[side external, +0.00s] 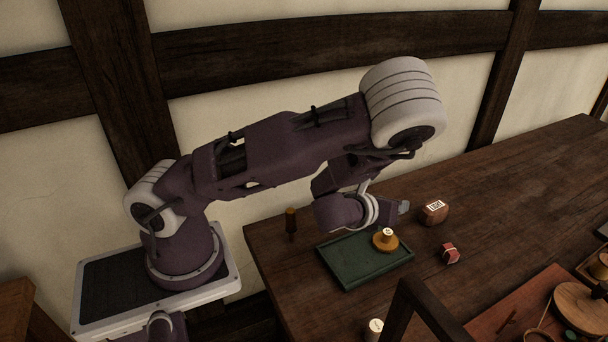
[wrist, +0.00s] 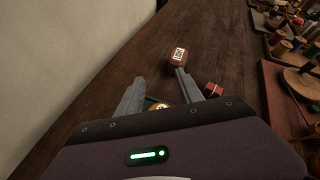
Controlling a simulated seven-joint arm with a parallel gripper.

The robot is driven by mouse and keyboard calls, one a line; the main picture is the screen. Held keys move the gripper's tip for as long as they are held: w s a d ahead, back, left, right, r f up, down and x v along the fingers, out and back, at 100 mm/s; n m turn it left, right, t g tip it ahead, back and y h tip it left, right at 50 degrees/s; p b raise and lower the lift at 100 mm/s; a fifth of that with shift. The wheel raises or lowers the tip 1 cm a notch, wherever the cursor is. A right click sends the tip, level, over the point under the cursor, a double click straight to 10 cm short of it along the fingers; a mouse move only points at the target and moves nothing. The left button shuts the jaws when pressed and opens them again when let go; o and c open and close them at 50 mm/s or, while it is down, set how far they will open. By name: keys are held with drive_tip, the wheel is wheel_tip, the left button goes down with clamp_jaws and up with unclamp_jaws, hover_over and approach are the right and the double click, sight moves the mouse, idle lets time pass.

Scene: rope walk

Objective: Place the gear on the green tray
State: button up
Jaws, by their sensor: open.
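A round golden-brown piece with a raised hub and a small pale label, which looks like the gear (side external: 385,241), rests on the right part of the green tray (side external: 347,270). In the wrist view the gear (wrist: 160,106) shows low between the fingers, partly hidden by my gripper body. My gripper (wrist: 159,76) is open, with nothing between its fingertips. In the side view my gripper (side external: 403,208) is above and behind the gear, apart from it; its fingers are partly hidden by the wrist.
A brown block with a white label (side external: 434,212) and a small red box (side external: 450,253) stand right of the tray. A dark peg (side external: 291,224) stands behind its left corner. A pale cylinder (side external: 375,328) is in front. Boards with wooden discs (side external: 585,306) fill the right.

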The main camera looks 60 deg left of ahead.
drive_tip(key=s+d+r+n+g+h, duration=0.4)
drive_tip(key=s+r+n, duration=0.5)
drive_tip(key=r+n, duration=0.7)
drive_tip(key=s+r+n+g, duration=0.1)
drive_tip(key=s+r+n, duration=0.2)
drive_tip(key=s+n, duration=0.3)
drive_tip(key=s+r+n+g, duration=0.1)
drive_tip(key=s+r+n, duration=0.2)
drive_tip(key=s, duration=1)
drive_tip(key=n, duration=0.3)
drive_tip(key=shift+s+d+n, duration=0.3)
drive_tip(key=shift+s+d, duration=0.05)
drive_tip(key=shift+d, duration=0.05)
